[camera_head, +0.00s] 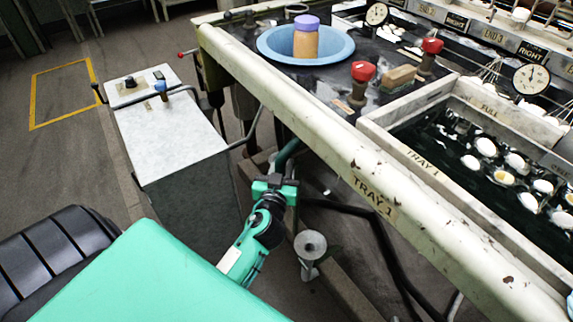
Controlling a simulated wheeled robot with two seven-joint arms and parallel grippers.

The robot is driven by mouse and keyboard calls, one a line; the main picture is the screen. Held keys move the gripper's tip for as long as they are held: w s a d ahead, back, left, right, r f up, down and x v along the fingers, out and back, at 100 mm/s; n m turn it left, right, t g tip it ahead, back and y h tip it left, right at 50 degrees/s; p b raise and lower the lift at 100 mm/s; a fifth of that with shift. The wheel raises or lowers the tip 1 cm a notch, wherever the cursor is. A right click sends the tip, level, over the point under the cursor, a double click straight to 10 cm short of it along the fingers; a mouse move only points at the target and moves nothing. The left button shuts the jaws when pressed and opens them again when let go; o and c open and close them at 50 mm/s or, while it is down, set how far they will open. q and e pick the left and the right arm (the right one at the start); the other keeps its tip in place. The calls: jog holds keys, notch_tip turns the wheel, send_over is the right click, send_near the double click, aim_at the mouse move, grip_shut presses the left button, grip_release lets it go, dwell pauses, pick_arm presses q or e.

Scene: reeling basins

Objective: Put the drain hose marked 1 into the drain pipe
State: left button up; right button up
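A dark green hose (287,153) comes out from under the basin table's front beam and runs down to my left gripper. No mark 1 is readable on it. My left gripper (275,182) is at the hose's lower visible part. It hides what lies behind it, and I cannot tell whether its fingers are closed on the hose. A grey funnel-mouthed pipe (311,246), which looks like the drain pipe, stands open and upright near the floor, below and right of the gripper, apart from it. My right gripper is not in view.
The basin table's pale beam (330,140) runs diagonally above the gripper. A white-topped cabinet (165,130) with a bent metal pipe stands to the left. Black hoses (385,240) run under the table. A blue basin (275,50) and tray 1 (400,148) are above.

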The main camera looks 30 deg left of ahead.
pick_arm(q)
jog(key=s+a, duration=0.2)
jog(key=s, duration=0.3)
jog(key=shift+s+a+b, duration=0.2)
jog(key=shift+s+b, duration=0.1)
jog(key=shift+b, duration=0.05)
dwell(0.5)
